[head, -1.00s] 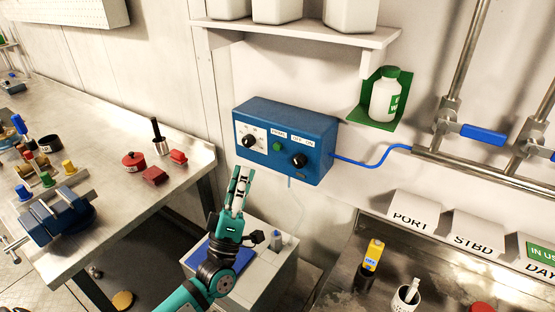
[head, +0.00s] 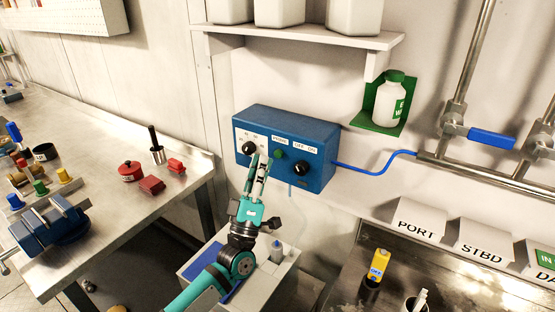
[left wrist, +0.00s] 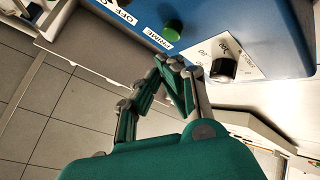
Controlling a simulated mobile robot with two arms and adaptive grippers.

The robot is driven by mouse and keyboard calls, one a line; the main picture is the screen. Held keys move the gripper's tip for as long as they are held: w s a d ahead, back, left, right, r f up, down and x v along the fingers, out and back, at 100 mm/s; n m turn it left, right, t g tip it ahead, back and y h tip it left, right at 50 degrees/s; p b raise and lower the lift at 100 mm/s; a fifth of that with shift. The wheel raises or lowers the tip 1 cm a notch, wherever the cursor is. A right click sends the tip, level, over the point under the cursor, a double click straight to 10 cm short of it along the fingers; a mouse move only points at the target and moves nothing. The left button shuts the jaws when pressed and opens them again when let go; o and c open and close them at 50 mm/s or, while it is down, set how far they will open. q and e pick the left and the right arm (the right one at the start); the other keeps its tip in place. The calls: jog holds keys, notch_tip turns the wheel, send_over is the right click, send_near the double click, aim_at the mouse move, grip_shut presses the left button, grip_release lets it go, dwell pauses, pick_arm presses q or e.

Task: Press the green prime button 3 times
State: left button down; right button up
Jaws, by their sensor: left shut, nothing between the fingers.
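The blue control box (head: 318,173) is on the wall below the shelf. Its green prime button (head: 278,154) is on the front face, under the PRIME label, between a black dial (head: 249,148) and a black OFF/ON knob (head: 302,168). My left gripper (head: 263,157) is shut and empty, just left of the button in the head view. Whether the fingers touch the box I cannot tell. My right gripper is not in view.
A blue hose (head: 372,168) runs right from the box to the pipes. A green bracket (head: 376,124) with a white bottle (head: 393,103) is at upper right. A metal workbench (head: 105,215) with a blue vise (head: 45,226) is left. A grey-white unit (head: 268,276) stands below the box.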

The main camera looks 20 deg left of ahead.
pick_arm(q)
jog(key=shift+w+d, duration=0.1)
jog(key=shift+w, duration=0.45)
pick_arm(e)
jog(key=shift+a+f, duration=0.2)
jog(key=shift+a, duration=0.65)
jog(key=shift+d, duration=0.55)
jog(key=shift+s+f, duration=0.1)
pick_arm(q)
jog(key=shift+w+b, duration=0.35)
jog(key=shift+w, duration=0.05)
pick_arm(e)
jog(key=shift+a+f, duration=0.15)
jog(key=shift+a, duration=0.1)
